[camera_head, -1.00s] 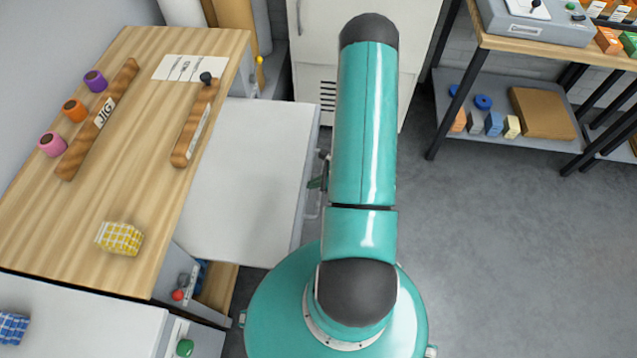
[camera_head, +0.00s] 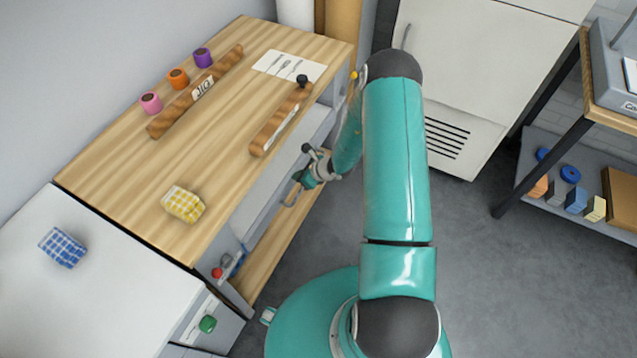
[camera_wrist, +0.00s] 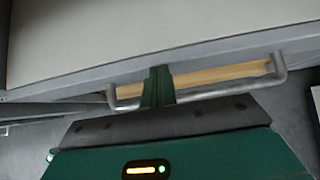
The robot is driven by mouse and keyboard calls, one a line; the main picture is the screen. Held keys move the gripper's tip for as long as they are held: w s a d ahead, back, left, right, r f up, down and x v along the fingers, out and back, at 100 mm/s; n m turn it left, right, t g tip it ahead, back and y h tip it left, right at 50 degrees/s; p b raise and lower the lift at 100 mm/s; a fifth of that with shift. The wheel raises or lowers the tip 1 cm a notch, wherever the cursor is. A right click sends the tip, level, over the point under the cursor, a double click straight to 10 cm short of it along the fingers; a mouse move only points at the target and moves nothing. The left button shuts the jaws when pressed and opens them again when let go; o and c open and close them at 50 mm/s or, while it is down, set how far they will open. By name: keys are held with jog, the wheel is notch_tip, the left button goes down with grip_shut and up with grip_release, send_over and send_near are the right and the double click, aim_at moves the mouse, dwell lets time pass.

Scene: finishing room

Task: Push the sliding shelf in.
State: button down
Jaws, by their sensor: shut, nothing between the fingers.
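A metal bar handle (camera_wrist: 215,91) runs along that front. My gripper (camera_head: 306,178) is at the shelf's front by the handle. In the wrist view its green fingers (camera_wrist: 158,86) are shut and empty, overlapping the handle bar; whether they press on the bar or the front edge is unclear.
The wooden bench top (camera_head: 135,185) bears a yellow checked block (camera_head: 184,204), a jig bar (camera_head: 197,92) and coloured spools. A lower wooden board (camera_head: 285,240) lies below the shelf. A white cabinet (camera_head: 465,75) stands behind; grey floor is open to the right.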

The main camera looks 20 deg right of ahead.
jog(key=shift+w+a, duration=0.8)
jog(key=shift+w, duration=0.15)
jog(key=shift+w+r, duration=0.1)
